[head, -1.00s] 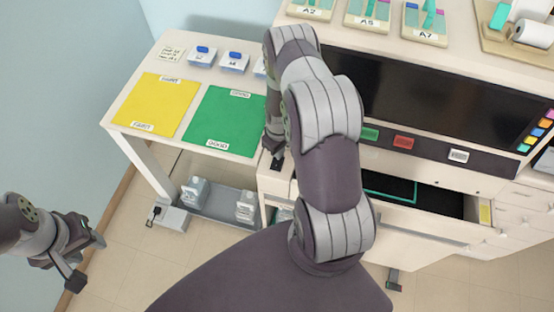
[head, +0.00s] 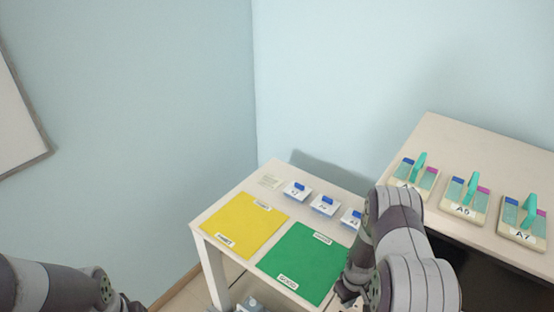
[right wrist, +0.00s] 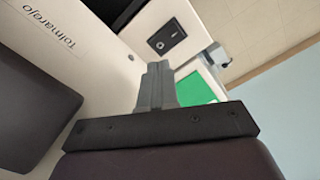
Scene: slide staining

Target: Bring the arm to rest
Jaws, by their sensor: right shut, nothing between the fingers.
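My right arm reaches in at the lower right of the head view, its gripper (head: 347,292) low beside the right edge of the green mat. In the right wrist view the right gripper's fingers (right wrist: 157,84) are together with nothing between them. They point toward a white panel with a black switch (right wrist: 166,37), apart from it as far as I can tell. My left arm shows at the lower left of the head view. Its gripper (head: 128,304) is mostly cut off by the bottom edge, so its jaws cannot be judged.
A white side table (head: 208,227) carries a yellow mat (head: 238,224), a green mat (head: 300,262) and small white boxes with blue tops (head: 323,205). At right, a higher counter (head: 450,137) holds slide holders labelled A5 (head: 465,197) and A7 (head: 524,220). Blue walls stand behind.

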